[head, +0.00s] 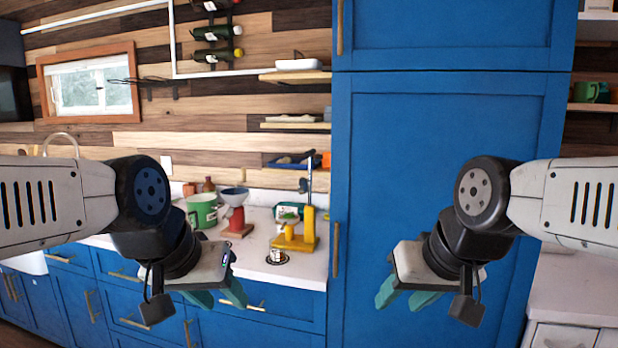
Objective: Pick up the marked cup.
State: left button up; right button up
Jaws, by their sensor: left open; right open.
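A green cup-like vessel (202,211) with a pale label stands on the white counter, behind my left arm. A small labelled container (277,256) sits on a dark round spot nearer the counter's front edge. Another green cup (586,92) is on a shelf at the far right. I cannot tell for certain which one is the marked cup. My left gripper (219,299) is open and empty, in front of the counter and lower in the picture than the green vessel. My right gripper (405,301) is open and empty in front of the tall blue cabinet.
The tall blue cabinet (440,170) bounds the counter on the right. Blue drawers (105,266) lie below. Wall shelves (296,76) hang above.

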aim_at(277, 245)
jog(key=u, duration=1.5)
jog(key=i+l+u, duration=0.1)
jog(key=l+u, duration=0.3)
jog(key=l, duration=0.25)
jog(key=l+u, duration=0.45)
jog(key=l, duration=1.1)
